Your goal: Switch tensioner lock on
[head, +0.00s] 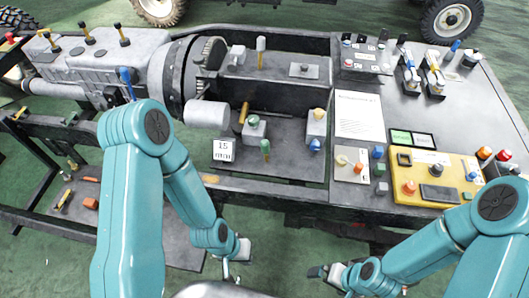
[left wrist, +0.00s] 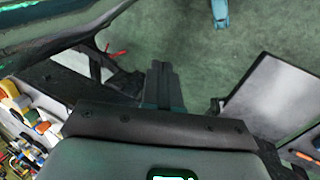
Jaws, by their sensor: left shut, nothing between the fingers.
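No label that I can read marks the tensioner lock, so I cannot tell which control it is. The chassis bench carries several small levers and knobs, among them a white-topped lever (head: 260,44), a green knob (head: 265,146) and a blue-handled lever (head: 127,80). My left gripper (head: 228,272) hangs in front of the bench's front edge, over the floor and apart from every control. In the left wrist view its dark fingers (left wrist: 163,82) are together and empty, with green floor beyond them. My right gripper (head: 318,271) is low in front of the bench, its finger opening unclear.
A yellow control box (head: 435,170) and a white paper sheet (head: 358,115) lie on the right part of the bench. A block marked 15 (head: 223,150) stands near its front edge. The engine (head: 95,60) is at left. Open green floor (head: 275,235) lies in front.

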